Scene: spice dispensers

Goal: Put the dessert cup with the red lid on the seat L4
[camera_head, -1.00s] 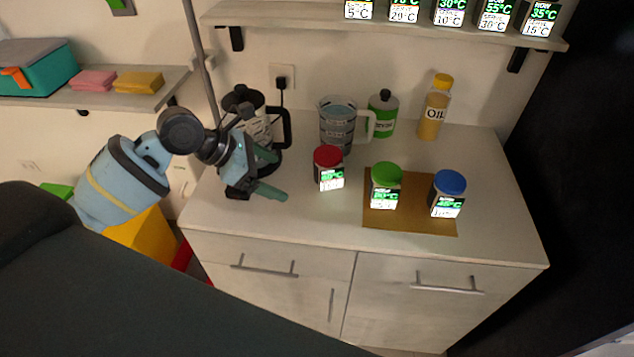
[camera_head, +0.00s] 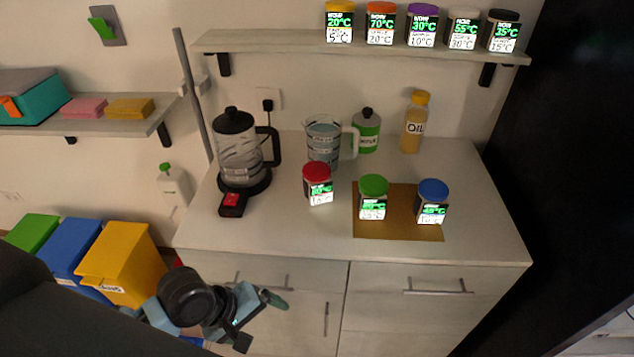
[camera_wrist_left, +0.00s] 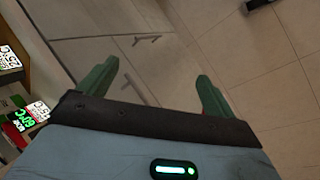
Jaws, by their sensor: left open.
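The red-lidded cup (camera_head: 318,184) stands upright on the countertop, left of the brown mat, with a lit label on its front. My left gripper (camera_head: 262,322) is open and empty in front of the cabinet, lower than the countertop and well apart from the cup. In the left wrist view its two green fingers (camera_wrist_left: 155,84) are spread, with cabinet front and floor beyond. Lit cup labels (camera_wrist_left: 35,115) show at that view's left edge. I cannot make out a mark reading L4. My right gripper is not in view.
Green-lidded (camera_head: 373,197) and blue-lidded (camera_head: 432,201) cups stand on the brown mat (camera_head: 398,228). A kettle (camera_head: 240,155), measuring jug (camera_head: 323,144), green bottle (camera_head: 366,132) and oil bottle (camera_head: 415,123) stand behind. Several lidded cups line the upper shelf (camera_head: 290,42). The front counter is clear.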

